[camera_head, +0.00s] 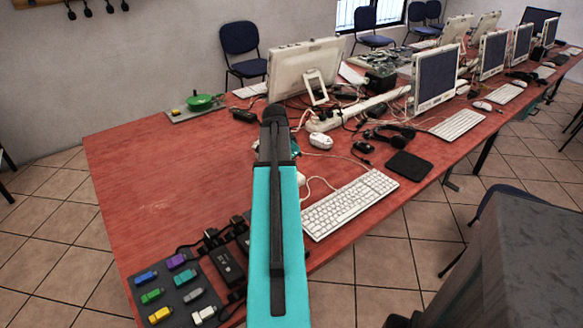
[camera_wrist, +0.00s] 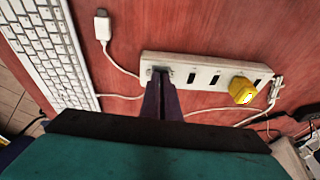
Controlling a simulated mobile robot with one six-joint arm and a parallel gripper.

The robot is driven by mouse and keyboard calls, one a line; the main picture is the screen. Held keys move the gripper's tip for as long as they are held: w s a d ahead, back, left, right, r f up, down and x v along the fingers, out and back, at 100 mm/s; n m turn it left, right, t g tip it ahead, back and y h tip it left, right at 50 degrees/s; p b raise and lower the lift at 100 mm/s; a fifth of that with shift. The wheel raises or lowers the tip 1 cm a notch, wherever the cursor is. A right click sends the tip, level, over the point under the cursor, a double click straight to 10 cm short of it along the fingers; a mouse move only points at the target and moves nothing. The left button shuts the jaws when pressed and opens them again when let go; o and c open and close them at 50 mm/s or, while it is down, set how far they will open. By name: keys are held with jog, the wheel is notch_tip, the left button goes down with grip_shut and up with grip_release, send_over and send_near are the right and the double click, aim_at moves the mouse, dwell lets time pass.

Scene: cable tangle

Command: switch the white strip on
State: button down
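The white strip (camera_wrist: 210,76) lies on the red table in the wrist view, with a row of dark slots and a yellow plug (camera_wrist: 242,89) in its right part. My gripper (camera_wrist: 160,75) has its dark fingertips together over the strip's left end, where a switch may be. The tips cover that spot, so I cannot tell the switch's position or whether the tips touch it. In the head view my arm and gripper (camera_head: 274,112) reach over the table and I cannot make out this strip for certain.
A white keyboard (camera_wrist: 45,45) lies left of the strip, and a white cable plug (camera_wrist: 102,26) lies near it. In the head view, monitors, cables and a white mouse (camera_head: 321,141) crowd the right.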

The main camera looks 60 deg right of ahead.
jog(key=shift+w+d+f, duration=0.1)
jog(key=shift+w+d, duration=0.15)
jog(key=shift+w, duration=0.15)
jog(key=shift+r+p, duration=0.75)
jog(key=shift+p, duration=0.1)
jog(key=r, duration=0.1)
jog(key=r+p, duration=0.1)
jog(key=s+p, duration=0.1)
jog(key=shift+a+r, duration=0.25)
jog(key=shift+r, duration=0.15)
jog(key=b+v, duration=0.1)
jog(key=v, duration=0.9)
jog(key=shift+s+a, duration=0.3)
jog(key=shift+s, duration=0.1)
jog(key=shift+f, duration=0.1)
jog(key=shift+s, duration=0.1)
